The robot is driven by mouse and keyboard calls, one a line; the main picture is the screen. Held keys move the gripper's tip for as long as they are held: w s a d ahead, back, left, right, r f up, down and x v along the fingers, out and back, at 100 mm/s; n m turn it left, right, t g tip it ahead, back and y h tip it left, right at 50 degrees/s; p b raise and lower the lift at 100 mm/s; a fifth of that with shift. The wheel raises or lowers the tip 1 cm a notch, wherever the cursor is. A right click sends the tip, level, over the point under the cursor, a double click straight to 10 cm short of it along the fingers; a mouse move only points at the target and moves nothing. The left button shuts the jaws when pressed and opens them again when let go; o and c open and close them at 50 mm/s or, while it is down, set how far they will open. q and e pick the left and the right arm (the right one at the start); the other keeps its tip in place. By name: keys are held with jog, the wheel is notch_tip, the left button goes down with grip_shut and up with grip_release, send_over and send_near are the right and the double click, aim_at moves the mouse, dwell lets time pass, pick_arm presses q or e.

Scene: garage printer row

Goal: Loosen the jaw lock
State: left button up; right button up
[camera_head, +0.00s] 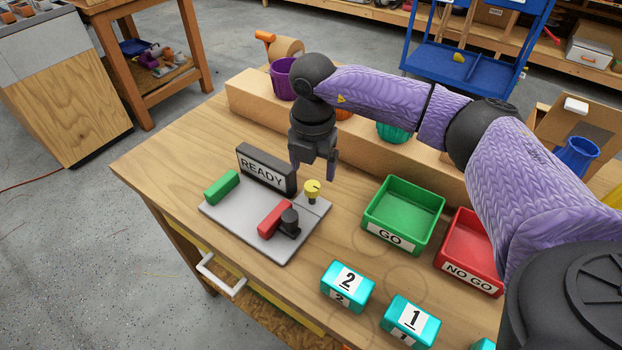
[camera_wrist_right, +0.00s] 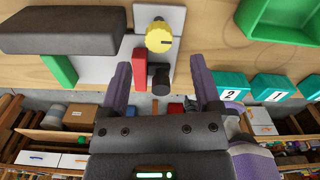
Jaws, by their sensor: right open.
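A grey fixture plate (camera_head: 236,220) lies on the wooden bench. It bears a green block (camera_head: 221,187), a red block (camera_head: 274,218), a black knob (camera_head: 290,222) beside the red block and a yellow knob (camera_head: 312,191) with a dark mark on top. A dark READY sign (camera_head: 265,169) stands at its back edge. I cannot tell which knob is the jaw lock. My right gripper (camera_head: 313,173) is open and empty, pointing down just above and behind the yellow knob. In the right wrist view, the yellow knob (camera_wrist_right: 159,37) and black knob (camera_wrist_right: 160,78) line up between the fingers' sides.
A green GO bin (camera_head: 385,231) and a red NO GO bin (camera_head: 462,275) stand right of the plate. Teal blocks numbered 2 (camera_head: 347,288) and 1 (camera_head: 409,322) sit in front. A wooden ledge (camera_head: 250,104) with a purple cup (camera_head: 283,80) runs behind.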

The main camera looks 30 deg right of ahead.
aim_at(312, 186)
notch_tip(312, 186, down, 5)
jog(key=shift+b, duration=0.6)
jog(key=shift+r, duration=0.1)
grip_shut()
